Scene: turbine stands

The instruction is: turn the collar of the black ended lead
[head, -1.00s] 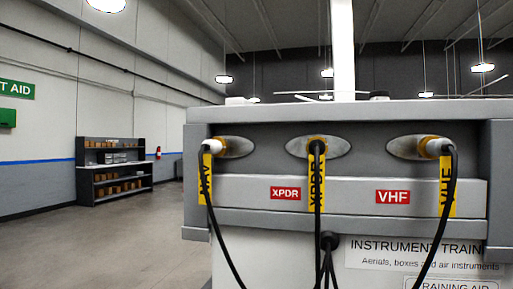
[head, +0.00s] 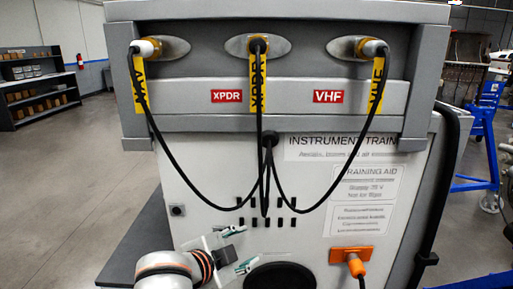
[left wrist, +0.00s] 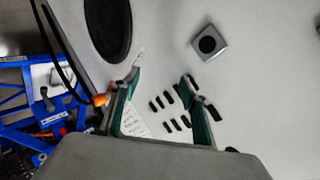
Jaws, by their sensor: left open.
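Three leads with yellow tags are plugged into oval plates on the grey panel of the trainer. The middle lead (head: 258,46), tagged XPDR, has a black end with a yellowish ring around it. The left lead (head: 147,47) and the right lead (head: 372,48), tagged VHF, have white ends. My left gripper (head: 241,249) is open and empty, low in front of the white cabinet and well below the leads. Its two green-lined fingers also show in the left wrist view (left wrist: 161,78), with no lead end between them. My right gripper is not in view.
The black cables hang in loops to a black gland (head: 269,141) below the panel. An orange plug (head: 353,262) sits low at right, beside a dark round opening (head: 280,276). Blue stands (head: 485,135) are at right; open floor lies at left.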

